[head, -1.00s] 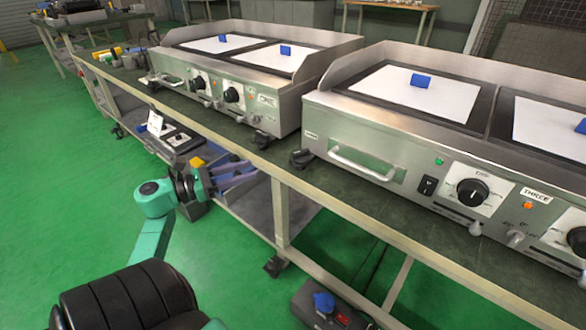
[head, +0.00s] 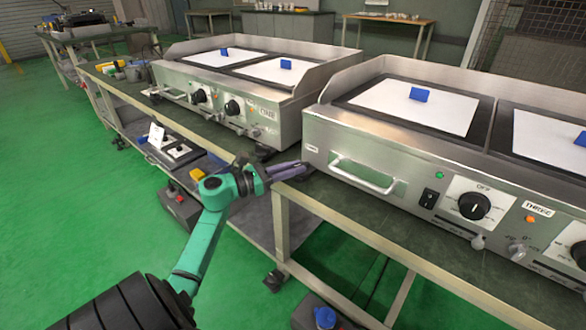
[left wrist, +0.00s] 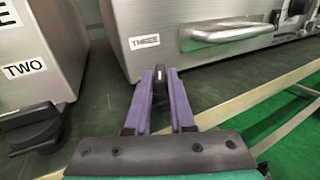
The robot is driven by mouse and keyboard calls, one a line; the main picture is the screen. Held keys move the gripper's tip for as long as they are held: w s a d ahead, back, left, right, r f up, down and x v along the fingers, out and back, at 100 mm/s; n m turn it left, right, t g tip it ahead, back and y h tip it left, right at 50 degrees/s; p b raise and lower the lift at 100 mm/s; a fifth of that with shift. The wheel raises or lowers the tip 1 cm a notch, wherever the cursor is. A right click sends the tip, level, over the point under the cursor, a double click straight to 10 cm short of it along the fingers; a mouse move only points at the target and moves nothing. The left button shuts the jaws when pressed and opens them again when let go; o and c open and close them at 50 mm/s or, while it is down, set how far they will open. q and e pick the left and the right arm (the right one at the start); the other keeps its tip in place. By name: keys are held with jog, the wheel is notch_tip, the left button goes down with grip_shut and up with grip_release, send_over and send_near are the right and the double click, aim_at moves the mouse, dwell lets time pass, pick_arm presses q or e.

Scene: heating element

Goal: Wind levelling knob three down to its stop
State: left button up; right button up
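Levelling knob three (left wrist: 160,74) is a small dark piece at the lower left front corner of the grill labelled THREE (left wrist: 145,41). In the left wrist view it shows between the tips of my left gripper (left wrist: 161,80). The two purple fingers stand apart with a narrow gap, one on each side of the knob; I cannot tell whether they touch it. In the head view my left gripper (head: 288,170) reaches over the bench edge to that corner and mostly hides the knob. My right gripper is not in view.
Another black knob (left wrist: 32,126) sits under the corner of the neighbouring grill marked TWO (left wrist: 24,69). A metal handle (head: 362,174) projects right of my gripper. The bench edge (head: 345,217) runs below. A narrow gap separates the two grills.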

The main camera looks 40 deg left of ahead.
pick_arm(q)
grip_shut()
